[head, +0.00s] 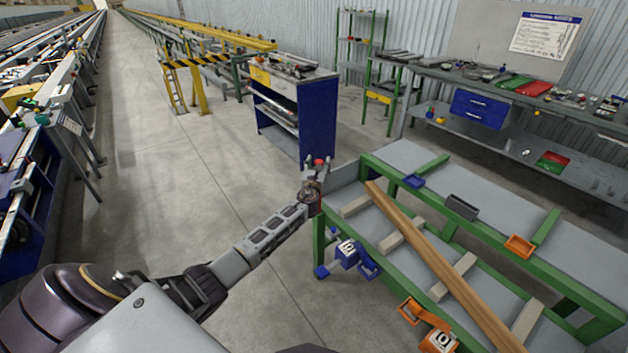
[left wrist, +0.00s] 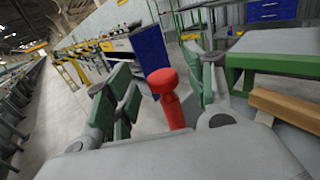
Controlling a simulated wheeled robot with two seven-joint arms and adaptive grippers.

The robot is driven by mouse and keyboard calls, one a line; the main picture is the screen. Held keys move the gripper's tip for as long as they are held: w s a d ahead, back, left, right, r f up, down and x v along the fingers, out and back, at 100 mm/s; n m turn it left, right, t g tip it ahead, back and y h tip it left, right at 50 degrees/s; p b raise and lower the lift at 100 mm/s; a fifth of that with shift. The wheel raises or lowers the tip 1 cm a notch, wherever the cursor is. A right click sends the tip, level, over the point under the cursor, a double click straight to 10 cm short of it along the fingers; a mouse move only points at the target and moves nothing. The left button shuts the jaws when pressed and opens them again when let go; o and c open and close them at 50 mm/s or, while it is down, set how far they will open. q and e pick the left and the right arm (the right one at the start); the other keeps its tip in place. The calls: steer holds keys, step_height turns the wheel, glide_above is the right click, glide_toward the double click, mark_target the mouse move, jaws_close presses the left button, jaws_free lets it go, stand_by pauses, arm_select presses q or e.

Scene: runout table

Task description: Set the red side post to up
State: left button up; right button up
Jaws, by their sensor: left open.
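The red side post (left wrist: 170,98) has a rounded knob top and shows between the fingers in the left wrist view. In the head view only its red top (head: 319,162) shows, at the far left corner of the green-framed table. My left gripper (head: 314,177) is at that corner, around or just in front of the post. In the left wrist view my left gripper (left wrist: 165,100) is open, with green-padded fingers on both sides of the post and a gap visible. The post's lower part is hidden behind the gripper body. My right gripper is not in view.
The green-framed runout table (head: 410,155) carries a long wooden beam (head: 440,262) across pale slats. Blue (head: 413,180), grey (head: 462,207) and orange (head: 519,246) blocks sit along it. A blue cabinet (head: 318,120) stands behind. The floor left of the table is clear.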

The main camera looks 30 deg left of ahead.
arm_select(q)
steer(key=v, duration=1)
steer(key=shift+s, duration=0.3)
steer(key=shift+n, duration=0.3)
stand_by(0.6)
